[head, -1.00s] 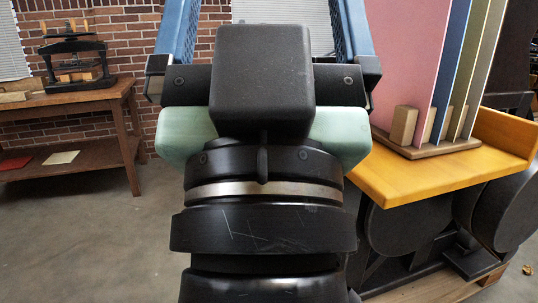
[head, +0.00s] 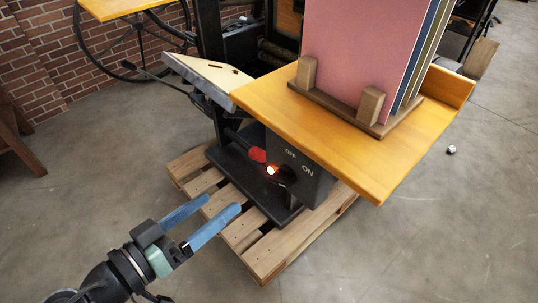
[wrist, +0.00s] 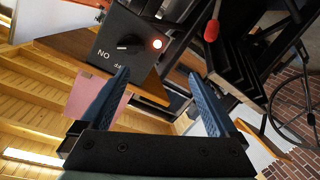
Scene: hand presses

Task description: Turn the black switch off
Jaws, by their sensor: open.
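The black switch (head: 289,174) is a rotary knob on a dark box (head: 314,180) under the yellow tabletop. White OFF and ON labels are beside it, and a small lit lamp (head: 271,170) glows next to it. The wrist view shows the black switch (wrist: 129,45) upside down at upper left, with the lamp glowing to its right. I cannot tell clearly which label the knob points to. My gripper (head: 222,203) has two blue fingers spread apart. It is empty, lower left of the switch and apart from it. Both fingers of my gripper (wrist: 158,73) frame the wrist view.
A yellow tabletop (head: 350,135) overhangs the switch box and carries upright coloured boards (head: 350,55). A wooden pallet (head: 262,255) lies below. A red-ended handle (head: 257,154) sticks out left of the switch. Open floor lies at the lower right.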

